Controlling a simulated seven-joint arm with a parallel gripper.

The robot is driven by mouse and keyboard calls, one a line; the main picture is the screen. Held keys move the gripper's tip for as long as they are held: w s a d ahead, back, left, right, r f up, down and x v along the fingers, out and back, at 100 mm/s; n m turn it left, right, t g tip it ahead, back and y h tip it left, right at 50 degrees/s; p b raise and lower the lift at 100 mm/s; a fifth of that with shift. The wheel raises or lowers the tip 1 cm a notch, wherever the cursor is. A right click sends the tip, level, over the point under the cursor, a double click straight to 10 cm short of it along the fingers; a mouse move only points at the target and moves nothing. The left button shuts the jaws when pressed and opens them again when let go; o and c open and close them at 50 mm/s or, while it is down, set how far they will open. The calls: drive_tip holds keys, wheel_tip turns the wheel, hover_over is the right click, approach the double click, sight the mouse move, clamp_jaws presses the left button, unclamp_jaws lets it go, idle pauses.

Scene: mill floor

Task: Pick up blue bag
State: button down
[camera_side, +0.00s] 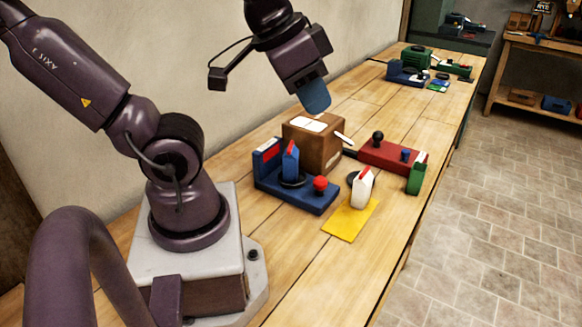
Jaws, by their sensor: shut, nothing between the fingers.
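A small blue bag (290,161) with a reddish edge stands upright on the round dark plate of a blue machine (318,200) with a red knob. The bag is in front of a brown box and is seen partly edge-on. My gripper (316,106) hangs above the brown box, up and to the right of the bag in the picture and apart from it. Its blue tip is shut and points down, with nothing held.
The brown wooden box (302,146) with a white-topped opening stands behind the bag. A white bag (362,188) stands at a yellow mat (347,222). A red machine (388,156) and a green item (415,178) are to the right. More machines sit far back. The front bench is clear.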

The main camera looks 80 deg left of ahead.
idle(0.4)
drive_tip(key=c, duration=0.6)
unclamp_jaws()
